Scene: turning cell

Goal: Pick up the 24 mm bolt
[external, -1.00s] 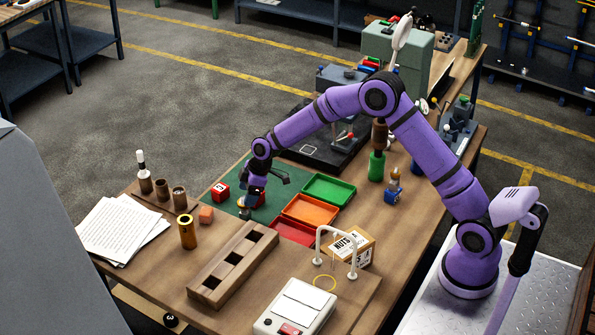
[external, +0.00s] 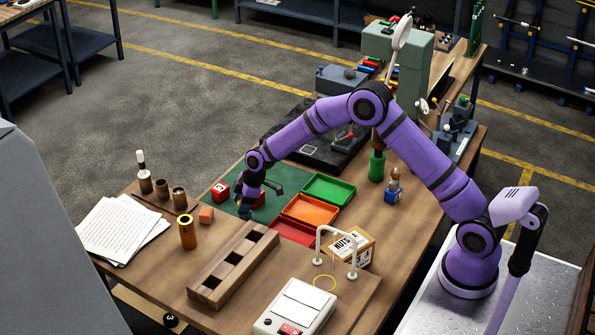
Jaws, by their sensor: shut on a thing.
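My gripper (external: 244,212) is at the front left edge of the green mat (external: 236,205), close behind the long wooden block with square holes (external: 213,281). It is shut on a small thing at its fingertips. The held thing is tiny and mostly hidden by the fingers, so I cannot tell from this view whether it is the 24 mm bolt. No other bolt can be made out clearly here.
Green (external: 347,182), orange (external: 310,210) and red (external: 294,233) trays stand to the right. A brass cylinder (external: 187,232) and an orange block (external: 206,215) stand left. A nuts box (external: 352,247) is right.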

